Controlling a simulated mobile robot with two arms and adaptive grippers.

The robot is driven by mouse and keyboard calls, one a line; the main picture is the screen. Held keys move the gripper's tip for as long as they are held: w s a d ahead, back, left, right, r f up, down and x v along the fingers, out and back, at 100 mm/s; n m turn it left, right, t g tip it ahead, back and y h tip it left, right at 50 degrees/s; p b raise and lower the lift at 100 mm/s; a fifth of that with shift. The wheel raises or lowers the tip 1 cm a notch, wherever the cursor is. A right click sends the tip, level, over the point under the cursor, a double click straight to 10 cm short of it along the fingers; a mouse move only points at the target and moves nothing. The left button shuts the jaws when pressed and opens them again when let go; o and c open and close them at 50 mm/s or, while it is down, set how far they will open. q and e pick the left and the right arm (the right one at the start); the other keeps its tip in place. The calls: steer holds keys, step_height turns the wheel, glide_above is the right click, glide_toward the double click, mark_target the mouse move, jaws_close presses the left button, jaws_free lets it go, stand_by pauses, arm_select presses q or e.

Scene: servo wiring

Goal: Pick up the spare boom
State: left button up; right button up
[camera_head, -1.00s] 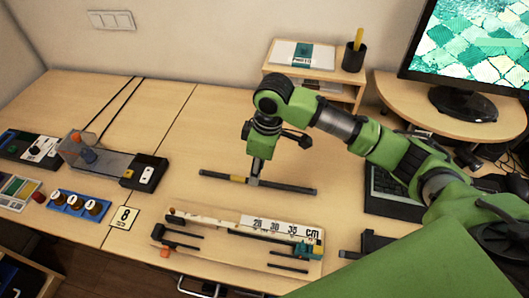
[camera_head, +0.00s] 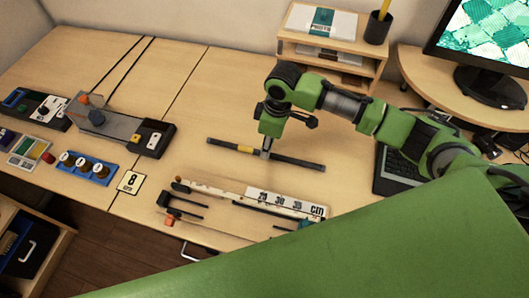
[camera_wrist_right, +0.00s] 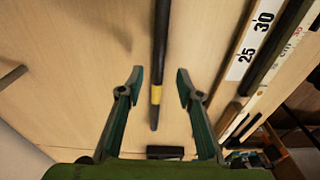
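A long dark rod with a yellow band (camera_head: 226,147), which looks like the spare boom, lies on the wooden table behind the ruler board. My right gripper (camera_head: 265,153) points down over the middle of the rod in the head view. In the right wrist view the fingers of my right gripper (camera_wrist_right: 160,77) are apart, and the rod (camera_wrist_right: 161,35) runs lengthwise between them with a gap on each side. Its yellow band and one end show between the fingers. Whether the fingertips are level with the rod is unclear. My left gripper is not in view.
Table left of the rod is clear.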

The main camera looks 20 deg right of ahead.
steer(key=f, duration=0.4)
steer(key=shift+w+a+f, duration=0.15)
steer(key=shift+w+a, duration=0.15)
steer(key=shift+w, duration=0.1)
jaws_close()
